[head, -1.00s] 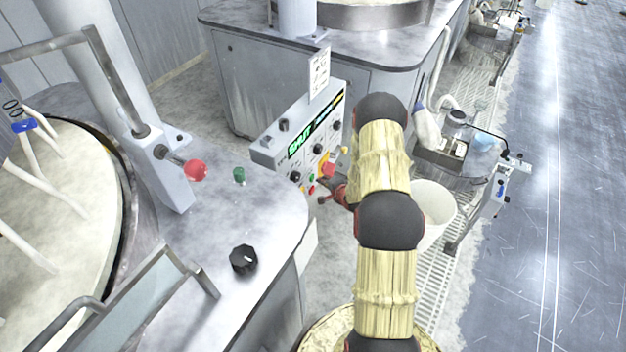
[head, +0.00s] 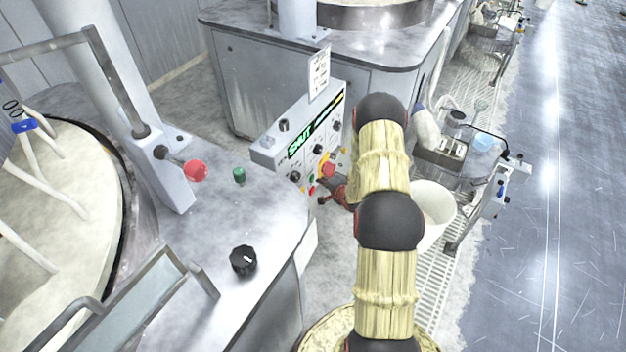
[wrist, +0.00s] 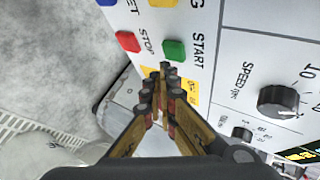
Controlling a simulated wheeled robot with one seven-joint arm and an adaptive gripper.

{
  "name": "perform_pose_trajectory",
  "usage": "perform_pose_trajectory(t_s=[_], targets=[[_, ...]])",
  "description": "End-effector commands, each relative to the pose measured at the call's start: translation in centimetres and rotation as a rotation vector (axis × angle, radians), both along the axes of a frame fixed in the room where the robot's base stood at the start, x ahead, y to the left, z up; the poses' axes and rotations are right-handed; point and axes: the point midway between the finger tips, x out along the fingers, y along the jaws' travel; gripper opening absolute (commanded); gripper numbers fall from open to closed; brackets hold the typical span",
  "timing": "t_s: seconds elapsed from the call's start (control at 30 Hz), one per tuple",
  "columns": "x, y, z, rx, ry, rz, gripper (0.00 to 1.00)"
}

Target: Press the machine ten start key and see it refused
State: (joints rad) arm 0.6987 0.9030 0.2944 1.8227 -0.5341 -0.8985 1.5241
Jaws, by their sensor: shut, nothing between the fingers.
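The control panel (head: 306,137) stands beside the near platen machine, with a lit display reading "SHUT" (head: 300,146). In the wrist view the green START key (wrist: 174,50) sits beside the red STOP key (wrist: 128,41). My gripper (wrist: 162,72) is shut and empty. Its fingertips are just below the START key in the picture, over a yellow label; I cannot tell whether they touch the panel. In the head view my gripper (head: 322,198) shows low at the panel's front, partly hidden by my arm.
A speed knob (wrist: 278,101) and a smaller knob (wrist: 242,133) are right of the keys. A red emergency button (head: 329,170) sits on the panel. A white bucket (head: 434,210) stands right of my arm.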

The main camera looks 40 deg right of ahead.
Motion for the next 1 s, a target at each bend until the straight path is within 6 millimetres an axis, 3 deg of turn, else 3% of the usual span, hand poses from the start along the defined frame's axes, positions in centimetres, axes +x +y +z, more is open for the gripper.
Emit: perform_pose_trajectory(t_s=[1.0], targets=[[0.79,0.35,0.06,0.000,0.000,0.000,0.00]])
